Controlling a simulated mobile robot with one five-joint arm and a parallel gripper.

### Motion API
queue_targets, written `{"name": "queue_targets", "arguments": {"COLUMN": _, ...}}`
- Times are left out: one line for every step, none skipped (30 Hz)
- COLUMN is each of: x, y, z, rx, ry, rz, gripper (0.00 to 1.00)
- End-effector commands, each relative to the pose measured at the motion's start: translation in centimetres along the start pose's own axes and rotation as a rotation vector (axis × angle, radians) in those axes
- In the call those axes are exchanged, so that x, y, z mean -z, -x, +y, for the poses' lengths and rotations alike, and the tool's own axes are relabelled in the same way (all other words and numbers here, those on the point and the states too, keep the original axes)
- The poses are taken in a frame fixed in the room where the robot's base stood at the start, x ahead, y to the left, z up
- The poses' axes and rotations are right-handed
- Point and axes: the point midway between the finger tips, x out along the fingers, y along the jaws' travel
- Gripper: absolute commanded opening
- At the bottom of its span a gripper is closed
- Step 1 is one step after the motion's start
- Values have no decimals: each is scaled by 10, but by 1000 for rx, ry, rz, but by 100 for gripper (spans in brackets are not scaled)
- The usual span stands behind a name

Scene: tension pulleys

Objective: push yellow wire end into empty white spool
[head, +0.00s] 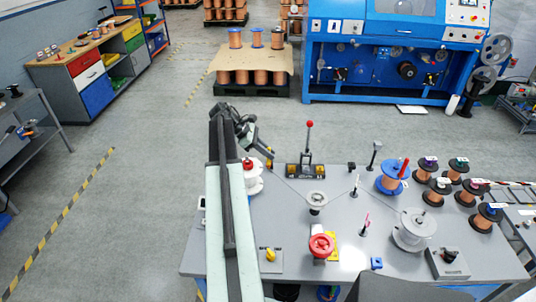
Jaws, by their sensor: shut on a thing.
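My gripper (267,154) is above the back left part of the table, pointing down and right. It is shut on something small. A small yellow piece (269,164), which looks like the yellow wire end, shows at its fingertips. A thin wire runs from near there toward a small white pulley or spool (316,201) in the table's middle. A large white spool (413,228) with no visible winding stands at the right. Another white spool (254,183) with a red top stands just below my gripper, partly hidden by my arm.
A black stand with a red-knobbed lever (309,145) is right of my gripper.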

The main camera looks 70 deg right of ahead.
Motion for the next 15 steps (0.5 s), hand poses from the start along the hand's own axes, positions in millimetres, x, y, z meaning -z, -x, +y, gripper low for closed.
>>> {"name": "queue_targets", "arguments": {"x": -1, "y": 1, "z": 0, "rx": 0, "ry": 0, "rz": 0, "gripper": 0}}
{"name": "queue_targets", "arguments": {"x": 0, "y": 1, "z": 0, "rx": 0, "ry": 0, "rz": 0, "gripper": 0}}
{"name": "queue_targets", "arguments": {"x": 0, "y": 0, "z": 0, "rx": 0, "ry": 0, "rz": 0, "gripper": 0}}
{"name": "queue_targets", "arguments": {"x": 0, "y": 0, "z": 0, "rx": 0, "ry": 0, "rz": 0, "gripper": 0}}
{"name": "queue_targets", "arguments": {"x": 0, "y": 0, "z": 0, "rx": 0, "ry": 0, "rz": 0, "gripper": 0}}
{"name": "queue_targets", "arguments": {"x": 0, "y": 0, "z": 0, "rx": 0, "ry": 0, "rz": 0, "gripper": 0}}
{"name": "queue_targets", "arguments": {"x": 0, "y": 0, "z": 0, "rx": 0, "ry": 0, "rz": 0, "gripper": 0}}
{"name": "queue_targets", "arguments": {"x": 1, "y": 0, "z": 1, "rx": 0, "ry": 0, "rz": 0, "gripper": 0}}
{"name": "queue_targets", "arguments": {"x": 2, "y": 1, "z": 2, "rx": -1, "ry": 0, "rz": 0, "gripper": 0}}
{"name": "queue_targets", "arguments": {"x": 2, "y": 2, "z": 3, "rx": -1, "ry": 1, "rz": 0, "gripper": 0}}
{"name": "queue_targets", "arguments": {"x": 4, "y": 3, "z": 4, "rx": -1, "ry": 1, "rz": 0, "gripper": 0}}
{"name": "queue_targets", "arguments": {"x": 6, "y": 5, "z": 7, "rx": -1, "ry": 1, "rz": 0, "gripper": 0}}
{"name": "queue_targets", "arguments": {"x": 7, "y": 7, "z": 9, "rx": -2, "ry": 2, "rz": 0, "gripper": 0}}
{"name": "queue_targets", "arguments": {"x": 9, "y": 8, "z": 12, "rx": -2, "ry": 2, "rz": 0, "gripper": 0}}
{"name": "queue_targets", "arguments": {"x": 12, "y": 11, "z": 15, "rx": -2, "ry": 2, "rz": 0, "gripper": 0}}
